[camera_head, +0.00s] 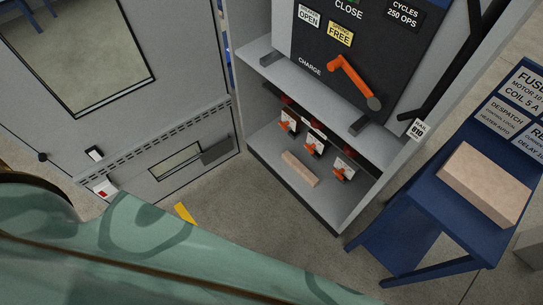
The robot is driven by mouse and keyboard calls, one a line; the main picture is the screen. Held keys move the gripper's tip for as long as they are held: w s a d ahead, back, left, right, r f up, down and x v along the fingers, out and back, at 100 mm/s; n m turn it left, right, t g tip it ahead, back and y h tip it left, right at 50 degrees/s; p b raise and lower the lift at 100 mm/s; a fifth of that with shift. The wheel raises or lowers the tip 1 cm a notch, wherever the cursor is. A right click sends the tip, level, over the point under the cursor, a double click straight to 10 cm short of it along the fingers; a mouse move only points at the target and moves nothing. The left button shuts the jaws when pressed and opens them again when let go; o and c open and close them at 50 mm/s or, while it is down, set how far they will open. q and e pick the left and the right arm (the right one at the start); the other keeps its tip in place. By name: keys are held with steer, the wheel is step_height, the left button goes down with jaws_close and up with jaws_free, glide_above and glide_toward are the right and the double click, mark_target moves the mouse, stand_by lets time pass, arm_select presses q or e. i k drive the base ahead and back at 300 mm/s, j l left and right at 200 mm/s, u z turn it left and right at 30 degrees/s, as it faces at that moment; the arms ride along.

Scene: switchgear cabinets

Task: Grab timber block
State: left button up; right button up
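A large pale tan timber-like block (485,184) lies on the blue table (412,230) at the right. A smaller tan block (300,169) lies on the cabinet's lower floor, in front of several orange-handled parts. I cannot tell from the picture which of the two is the timber block. Neither of my grippers shows in this view, and nothing visible touches either block.
The open grey cabinet (262,78) has a dark panel (372,50) with an orange charge handle (352,82). A grey door (190,70) stands at the left. White label plates (512,120) lie behind the large block. A green patterned surface (150,255) covers the lower left.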

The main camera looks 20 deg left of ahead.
mark_target(290, 158)
steer(key=u, duration=0.35)
steer(key=i+j+z, duration=0.15)
steer(key=i+j, duration=0.2)
steer(key=i+j+z, duration=0.2)
steer(key=i+j, duration=0.2)
steer(key=i+j+z, duration=0.15)
steer(key=i+j, duration=0.15)
steer(key=j, duration=0.15)
steer(key=i+j+z, duration=0.15)
steer(key=i+j, duration=0.2)
steer(key=j, duration=0.15)
